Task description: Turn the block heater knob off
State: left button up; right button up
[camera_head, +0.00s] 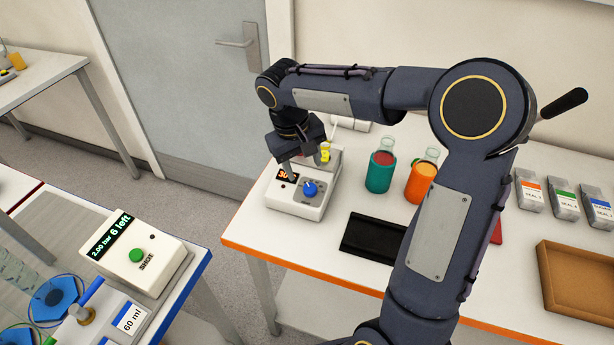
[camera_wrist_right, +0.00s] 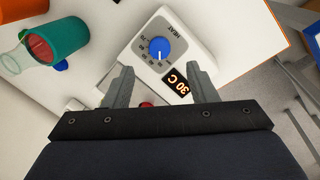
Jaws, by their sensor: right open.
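The block heater (camera_head: 296,203) is a white box at the left end of the orange-edged table. My right gripper (camera_head: 302,172) is over the heater. In the right wrist view its fingers (camera_wrist_right: 162,84) are open and apart, with the knob beyond their tips and nothing between them. My left gripper is not visible.
Teal (camera_head: 380,172) and orange (camera_head: 420,182) sleeved flasks stand right of the heater. A black tray (camera_head: 372,236) lies in front. Several labelled packs and a brown tray (camera_head: 578,280) are farther right. A separate table at left holds a SHOT device (camera_head: 138,250).

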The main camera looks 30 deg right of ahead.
aim_at(309, 187)
jog(key=f, duration=0.2)
jog(key=d+f, duration=0.1)
jog(key=f, duration=0.2)
jog(key=f+p, duration=0.1)
jog(key=f, duration=0.1)
jog(key=shift+w+d+f, duration=0.2)
jog(key=shift+d+f, duration=0.1)
jog(key=shift+f, duration=0.1)
jog(key=c, duration=1)
jog(key=shift+o, duration=0.2)
jog(key=shift+n, duration=0.3)
jog(key=shift+a+n, duration=0.1)
jog(key=shift+n, duration=0.8)
jog(key=shift+n+h+b, duration=0.4)
jog(key=shift+n+h, duration=0.1)
jog(key=shift+n, duration=1.2)
